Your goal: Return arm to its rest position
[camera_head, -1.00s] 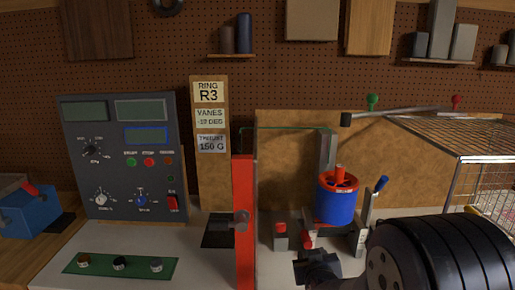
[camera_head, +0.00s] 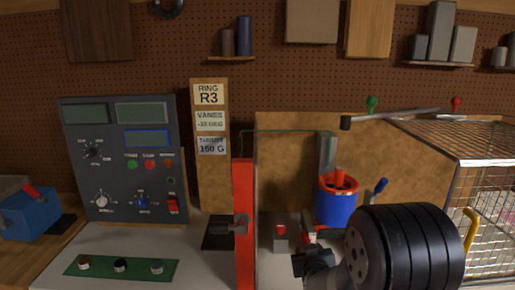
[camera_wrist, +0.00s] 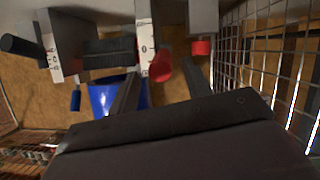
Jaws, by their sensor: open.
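My gripper (camera_wrist: 162,90) shows in the wrist view as two dark fingers spread apart with nothing between their tips. In the head view, my black ribbed arm link fills the lower right, in front of the bench, and the fingers cannot be made out clearly. A blue ducted rotor with a red top (camera_head: 337,203) stands on the stand behind my arm. Its blue side (camera_wrist: 103,97) shows in the wrist view, partly hidden by one finger. No contact between my fingers and the rotor can be seen.
A wire cage (camera_head: 490,180) stands close on the right, with a yellow handle (camera_head: 471,230). A red post (camera_head: 243,220) rises left of my arm. A grey control panel (camera_head: 122,155) stands at the left. A red knob (camera_wrist: 162,68) lies near the fingers.

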